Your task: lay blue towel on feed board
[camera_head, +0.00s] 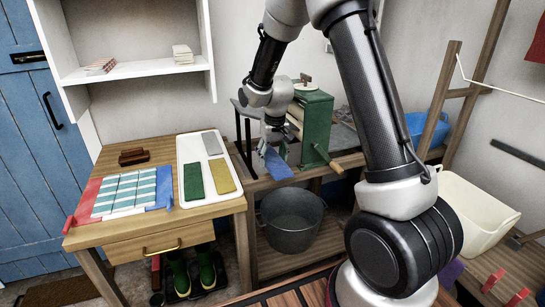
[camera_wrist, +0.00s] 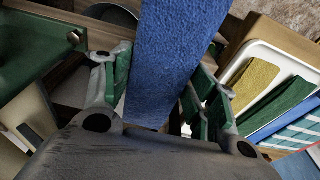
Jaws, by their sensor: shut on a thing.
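My gripper (camera_head: 274,143) is shut on the blue towel (camera_head: 278,164), which hangs as a flat strip just in front of the green wringer (camera_head: 313,125). In the wrist view the blue towel (camera_wrist: 165,60) runs between the two green-padded fingers of my gripper (camera_wrist: 158,90). Its lower end there is hidden by the gripper body. The green wringer has a wooden handle at its lower right and stands on a wooden bench. I cannot clearly make out which part is the feed board; my arm and the gripper cover some of that area.
A white tray (camera_head: 181,153) on the wooden table holds grey, green (camera_head: 194,181) and yellow towels. A metal tub (camera_head: 291,222) stands below the bench. A blue basin (camera_head: 427,129) is at the right.

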